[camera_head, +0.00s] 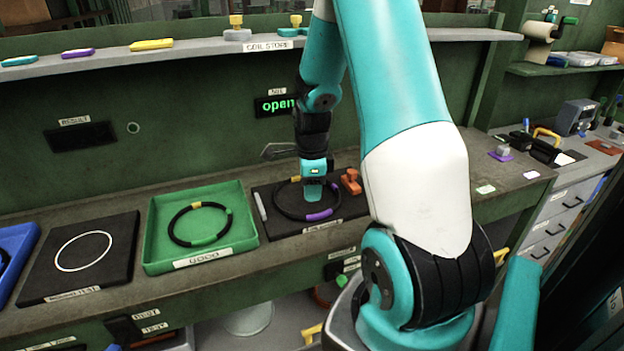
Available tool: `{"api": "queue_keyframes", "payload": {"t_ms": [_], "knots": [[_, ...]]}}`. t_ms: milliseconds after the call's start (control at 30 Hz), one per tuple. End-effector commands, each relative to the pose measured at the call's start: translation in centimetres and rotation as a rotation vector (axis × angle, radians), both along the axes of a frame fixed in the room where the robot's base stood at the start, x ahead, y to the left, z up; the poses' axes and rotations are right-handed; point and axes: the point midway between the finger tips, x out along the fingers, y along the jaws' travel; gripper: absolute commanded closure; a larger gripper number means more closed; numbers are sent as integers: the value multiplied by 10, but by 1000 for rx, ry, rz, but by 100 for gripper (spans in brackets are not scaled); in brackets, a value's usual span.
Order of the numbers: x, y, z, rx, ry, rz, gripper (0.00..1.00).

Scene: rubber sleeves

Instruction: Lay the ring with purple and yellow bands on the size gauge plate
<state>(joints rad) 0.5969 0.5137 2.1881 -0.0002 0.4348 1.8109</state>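A black ring with a purple band (320,214) and a yellow band at its far side lies on a dark mat at the middle right. My gripper (313,192) points down at this ring, low over the mat and overlapping the ring's area. Its fingers are small and seen from one side, so I cannot tell whether they are open or touch the ring. A dark square plate (113,262) with a white circle outline lies at the left and looks like the size gauge plate. Its label is too small to read surely. The plate is bare.
A green tray (158,224) between plate and mat holds another black ring with yellow and green bands. A blue tray (18,243) is at the far left edge. An orange clamp-like object (351,182) and a light pen-like stick (262,206) lie on the mat.

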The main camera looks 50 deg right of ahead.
Motion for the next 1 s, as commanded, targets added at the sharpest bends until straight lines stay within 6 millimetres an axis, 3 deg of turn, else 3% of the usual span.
{"api": "queue_keyframes", "payload": {"t_ms": [200,400,467,533,567,667,767,800,900,1000], "knots": [[1,-1,33,-2,-3,0,62],[0,1,42,0,-1,5,62],[3,7,45,3,-6,45,62],[8,27,53,11,-24,175,62],[11,40,59,18,-35,265,62],[17,105,84,40,-92,697,62],[4,185,111,61,-173,1259,62],[-7,215,121,65,-209,1487,62],[-43,277,140,66,-306,2023,62],[-83,318,153,56,-401,2461,62]]}}
